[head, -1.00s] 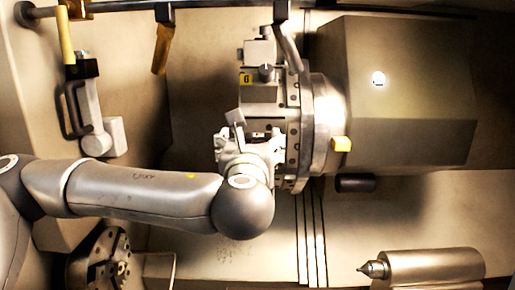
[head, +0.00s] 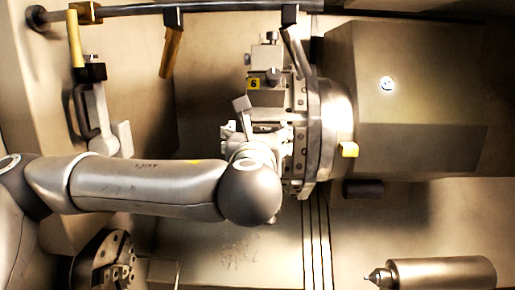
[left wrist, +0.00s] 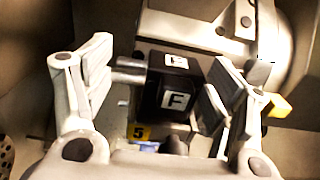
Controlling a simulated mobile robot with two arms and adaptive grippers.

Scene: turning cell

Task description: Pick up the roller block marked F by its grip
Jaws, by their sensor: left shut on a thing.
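The roller block marked F (left wrist: 176,98) is black with white F labels, and two steel rollers stick out of its left side. It shows in the left wrist view on the turret face (head: 299,110). My left gripper (left wrist: 163,85) has one finger on each side of it and is shut on it; the contact with the grip is hard to make out. In the head view the gripper (head: 257,140) reaches the turret's near side below the tool block labelled 6 (head: 268,94), and its own arm hides the F block. My right gripper is not in view.
A yellow label 5 (left wrist: 139,132) marks a neighbouring station. A chuck (head: 105,262) is at lower left, a pointed tailstock centre (head: 440,273) at lower right. A rail (head: 190,8) crosses the top.

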